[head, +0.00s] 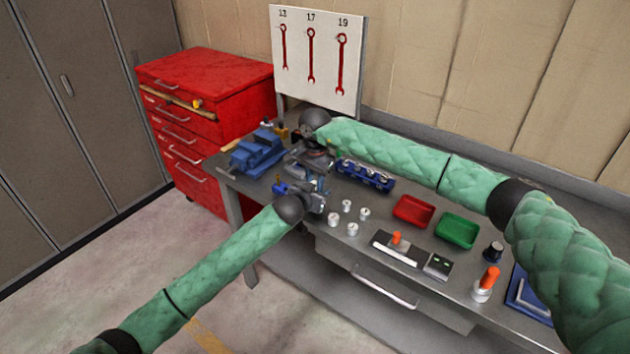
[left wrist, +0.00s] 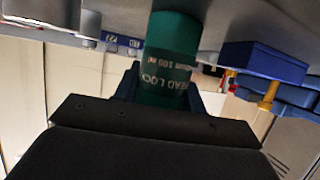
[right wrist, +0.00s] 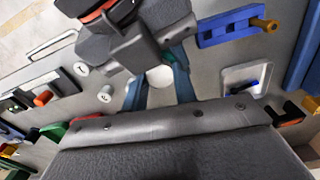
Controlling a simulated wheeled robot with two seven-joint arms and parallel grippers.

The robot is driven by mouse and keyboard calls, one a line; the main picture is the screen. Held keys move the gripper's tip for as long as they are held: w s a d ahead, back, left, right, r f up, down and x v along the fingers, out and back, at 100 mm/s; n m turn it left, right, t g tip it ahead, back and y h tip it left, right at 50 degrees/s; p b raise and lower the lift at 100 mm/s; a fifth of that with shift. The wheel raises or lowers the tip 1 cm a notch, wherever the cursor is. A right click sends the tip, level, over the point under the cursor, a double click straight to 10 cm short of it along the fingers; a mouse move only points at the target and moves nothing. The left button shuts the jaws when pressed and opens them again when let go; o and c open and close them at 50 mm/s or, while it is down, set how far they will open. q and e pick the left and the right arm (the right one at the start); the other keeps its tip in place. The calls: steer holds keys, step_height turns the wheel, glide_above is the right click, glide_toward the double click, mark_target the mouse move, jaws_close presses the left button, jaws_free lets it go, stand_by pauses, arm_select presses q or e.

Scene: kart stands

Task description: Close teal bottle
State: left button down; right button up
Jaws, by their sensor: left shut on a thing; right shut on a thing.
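The teal bottle (left wrist: 168,62), with white "LOCK" lettering, stands between the fingers of my left gripper (left wrist: 165,88) in the left wrist view, and that gripper is shut on it. In the head view my left gripper (head: 318,194) is low over the bench's left part, and the bottle is mostly hidden there. My right gripper (head: 318,178) is just above it, pointing down. In the right wrist view the right gripper (right wrist: 160,88) is shut on a round white cap (right wrist: 160,77). I cannot tell whether this cap is seated on the bottle's neck.
Several small white pieces (head: 347,206) stand on the bench right of the grippers. Beyond are a red tray (head: 414,211), a green tray (head: 457,231) and a blue rack (head: 366,175). A blue vise (head: 258,152) is at the left end. A wrench board (head: 318,55) stands behind.

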steer(key=shift+m, duration=0.4)
steer(key=o, duration=1.1)
steer(key=shift+r, duration=2.25)
steer(key=shift+c, duration=0.5)
